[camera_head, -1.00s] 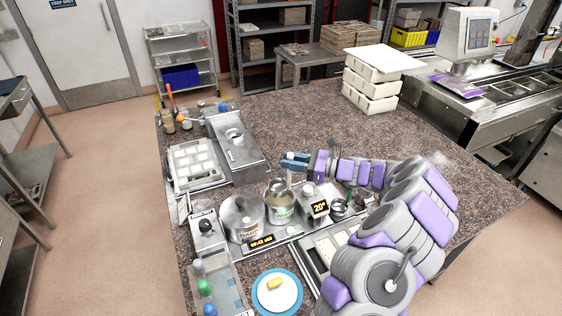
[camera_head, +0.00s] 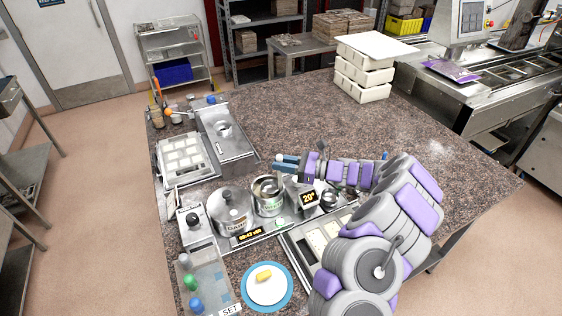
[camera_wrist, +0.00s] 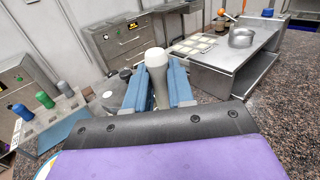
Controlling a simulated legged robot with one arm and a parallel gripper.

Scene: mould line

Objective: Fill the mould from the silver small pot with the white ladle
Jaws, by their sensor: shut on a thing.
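My gripper (camera_wrist: 157,85) is shut on the pale upright handle of the white ladle (camera_wrist: 156,58), seen between the blue fingers in the wrist view. In the head view my gripper (camera_head: 287,163) is above and beside an open silver pot (camera_head: 268,206) with a green label. The ladle's bowl cannot be made out. A larger lidded silver pot (camera_head: 229,206) stands left of the open one, and a small silver vessel (camera_head: 329,199) to the right. A mould (camera_head: 184,157) with pale cavities lies at the back left; it shows in the wrist view (camera_wrist: 194,45).
A steel box unit (camera_head: 228,150) stands beside the back-left mould. A holder (camera_head: 213,286) with grey, green and blue knobs is at front left, near a blue-rimmed plate (camera_head: 288,292). Another tray (camera_head: 292,242) lies partly under my arm.

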